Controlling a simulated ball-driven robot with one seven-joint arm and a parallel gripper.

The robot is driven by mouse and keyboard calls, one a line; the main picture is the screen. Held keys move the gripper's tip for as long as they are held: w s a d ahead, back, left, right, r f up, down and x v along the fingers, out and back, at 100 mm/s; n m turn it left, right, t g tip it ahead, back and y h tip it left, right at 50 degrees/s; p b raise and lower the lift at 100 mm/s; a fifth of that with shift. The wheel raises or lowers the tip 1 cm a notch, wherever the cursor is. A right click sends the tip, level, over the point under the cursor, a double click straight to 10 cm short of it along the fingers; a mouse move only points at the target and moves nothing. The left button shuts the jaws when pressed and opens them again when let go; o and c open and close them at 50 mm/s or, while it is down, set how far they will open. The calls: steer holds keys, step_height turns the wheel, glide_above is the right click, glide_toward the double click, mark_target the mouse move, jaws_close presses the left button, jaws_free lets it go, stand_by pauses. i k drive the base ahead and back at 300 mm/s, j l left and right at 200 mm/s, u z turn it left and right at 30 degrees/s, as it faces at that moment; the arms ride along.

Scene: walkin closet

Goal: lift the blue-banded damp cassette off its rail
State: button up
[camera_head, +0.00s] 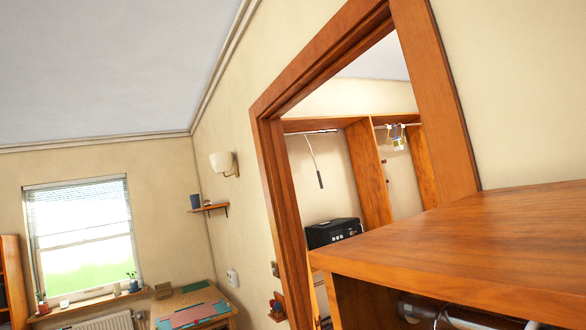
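Through the doorway, two small hanging items (396,138) hang from a rail (385,126) in the closet. They look pale, with yellow-green on the lower one. They are too small and far for me to tell whether either has a blue band. I cannot make out the blue-banded damp cassette for certain. My gripper is not in view, so I cannot see its state or what it may hold.
A wooden cabinet (480,235) fills the near right, with a shiny metal part (420,312) under its top. The wooden door frame (285,170) opens onto the closet, where a black box (333,232) stands. A desk (190,300) stands under the window (80,235) side.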

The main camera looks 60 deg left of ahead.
mark_target(397, 145)
steer(key=u, duration=1.1)
steer(key=i+j+u, duration=0.45)
steer(key=j, duration=0.3)
steer(key=i+j+u, duration=0.4)
steer(key=i, duration=0.4)
steer(key=i+j+z, duration=0.25)
steer(key=i, duration=0.2)
steer(key=i+j+z, duration=0.25)
steer(key=i, duration=0.25)
steer(key=i+l+z, duration=0.2)
steer(key=i+z, duration=0.2)
steer(key=i+l+z, duration=0.1)
steer(key=i+z, duration=0.3)
steer(key=i+j+z, duration=0.1)
steer(key=i+z, duration=0.3)
steer(key=i, duration=1.1)
steer(key=i+l+u, duration=0.15)
steer(key=i, duration=0.95)
steer(key=i+u, duration=0.1)
steer(key=i, duration=0.75)
steer(key=i+l+u, duration=0.1)
steer(key=i, duration=0.7)
steer(key=l, duration=0.05)
